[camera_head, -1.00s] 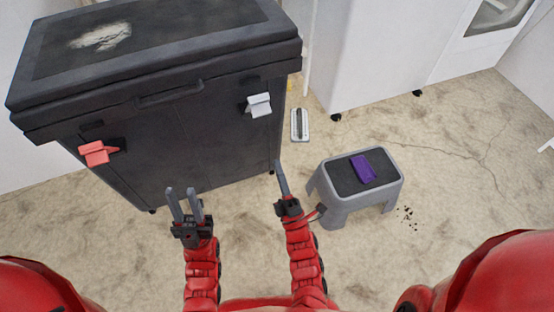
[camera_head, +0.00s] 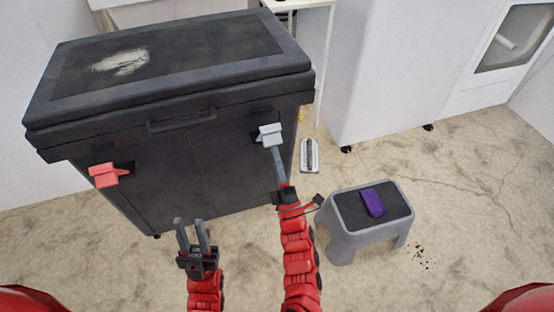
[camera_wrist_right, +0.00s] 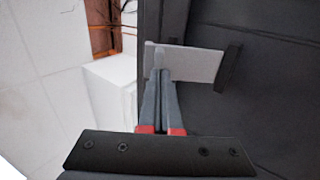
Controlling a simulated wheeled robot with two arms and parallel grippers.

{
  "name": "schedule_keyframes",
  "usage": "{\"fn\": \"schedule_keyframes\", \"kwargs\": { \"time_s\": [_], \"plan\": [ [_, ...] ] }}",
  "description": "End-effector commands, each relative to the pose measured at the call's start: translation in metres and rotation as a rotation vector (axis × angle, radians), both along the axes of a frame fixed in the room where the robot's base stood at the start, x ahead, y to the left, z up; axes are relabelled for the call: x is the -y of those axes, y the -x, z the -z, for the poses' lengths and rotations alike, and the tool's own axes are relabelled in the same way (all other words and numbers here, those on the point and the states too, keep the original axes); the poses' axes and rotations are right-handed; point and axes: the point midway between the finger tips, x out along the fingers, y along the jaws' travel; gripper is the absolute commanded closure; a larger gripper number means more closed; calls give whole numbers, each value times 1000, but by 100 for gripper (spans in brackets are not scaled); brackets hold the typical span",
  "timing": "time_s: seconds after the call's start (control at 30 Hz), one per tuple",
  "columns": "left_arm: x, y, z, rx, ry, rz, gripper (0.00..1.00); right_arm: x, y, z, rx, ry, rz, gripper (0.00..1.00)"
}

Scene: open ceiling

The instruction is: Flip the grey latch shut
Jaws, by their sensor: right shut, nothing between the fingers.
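The grey latch (camera_head: 271,131) is on the upper right of the dark case's front, below the lid, and sticks out from it. In the right wrist view the grey latch (camera_wrist_right: 205,64) shows as a flat plate beside a dark mount. My right gripper (camera_head: 275,150) is shut and empty, its fingertips at the lower side of the grey latch. In the right wrist view the tips (camera_wrist_right: 161,50) overlap the plate; contact cannot be told for sure. A red latch (camera_head: 108,174) is on the case's left. My left gripper (camera_head: 190,221) is open and empty, low before the case.
The dark case (camera_head: 200,165) has a closed-looking lid and a front handle. A grey step stool (camera_head: 345,240) with a purple object (camera_head: 373,202) on it stands right of my right arm. A small white-and-dark item (camera_head: 309,155) lies on the floor behind.

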Motion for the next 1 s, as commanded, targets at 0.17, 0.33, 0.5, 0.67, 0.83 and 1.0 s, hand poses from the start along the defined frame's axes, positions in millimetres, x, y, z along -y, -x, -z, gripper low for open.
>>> {"fn": "schedule_keyframes", "kwargs": {
  "time_s": [0.17,0.33,0.5,0.67,0.83,1.0],
  "plan": [
    [0,0,-4,0,0,0,68,0,0,-3,-6,2,-1,100],
    [0,0,-26,0,0,0,68,-2,-2,-14,-49,18,-1,100],
    [0,0,-65,0,0,0,68,-5,-5,-31,-139,48,-5,100],
    [0,0,-109,0,0,0,68,-6,-12,-45,-253,87,-3,100],
    [0,0,-152,0,0,0,68,-9,-21,-55,-377,125,-3,100],
    [0,0,-188,0,0,0,68,-12,-30,-63,-476,160,-4,100]
  ]
}}
